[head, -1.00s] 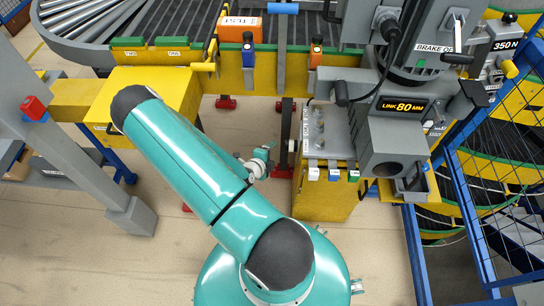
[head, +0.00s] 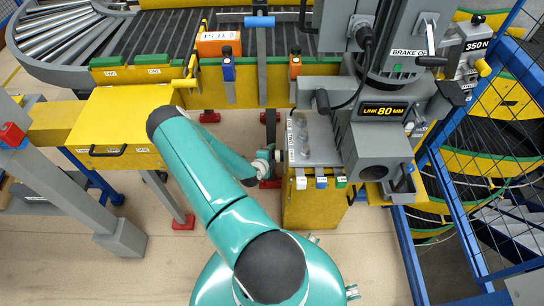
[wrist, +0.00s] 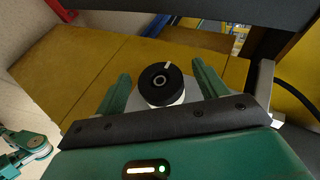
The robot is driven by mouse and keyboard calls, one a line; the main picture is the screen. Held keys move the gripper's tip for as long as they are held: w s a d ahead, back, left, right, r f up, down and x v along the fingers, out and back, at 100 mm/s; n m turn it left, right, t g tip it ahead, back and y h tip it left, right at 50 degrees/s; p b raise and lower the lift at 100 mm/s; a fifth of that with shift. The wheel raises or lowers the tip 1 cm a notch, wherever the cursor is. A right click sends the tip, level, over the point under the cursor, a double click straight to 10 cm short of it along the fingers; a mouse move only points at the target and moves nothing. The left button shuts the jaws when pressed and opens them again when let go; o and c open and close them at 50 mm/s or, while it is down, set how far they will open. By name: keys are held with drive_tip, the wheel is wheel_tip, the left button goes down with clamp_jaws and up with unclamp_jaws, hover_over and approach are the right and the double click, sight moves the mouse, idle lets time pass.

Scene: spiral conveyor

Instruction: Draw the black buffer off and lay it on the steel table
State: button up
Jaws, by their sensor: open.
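The black buffer (wrist: 161,82) is a round black piece with a hole in its middle and a white mark. In the wrist view it sits on a white collar, in front of a grey round plate on a yellow face. My gripper (wrist: 160,70) is open, its green fingers on either side of the buffer with gaps on both sides. In the head view my arm's end (head: 264,163) is low beside the yellow cabinet, and the fingers and buffer cannot be made out. A grey metal top (head: 318,140) on that cabinet may be the steel table.
Several clear round pieces (head: 300,135) stand along the left of the grey top. A grey machine (head: 383,150) with a "LINK 80 MM" display stands to its right. A yellow box (head: 120,125) is at left. A blue mesh fence (head: 490,150) closes the right.

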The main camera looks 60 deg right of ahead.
drive_tip(key=shift+d+f, duration=0.15)
drive_tip(key=shift+d, duration=0.1)
drive_tip(key=c, duration=1.2)
drive_tip(key=shift+o, duration=0.2)
drive_tip(key=w+a, duration=0.2)
drive_tip(key=w, duration=0.3)
drive_tip(key=shift+w+a, duration=0.3)
drive_tip(key=shift+a, duration=0.1)
drive_tip(key=shift+w, duration=0.1)
idle(0.4)
drive_tip(key=w+a, duration=0.1)
drive_tip(key=w, duration=0.2)
drive_tip(key=shift+w+a, duration=0.15)
drive_tip(key=shift+a, duration=0.25)
drive_tip(key=shift+a, duration=0.1)
idle(0.5)
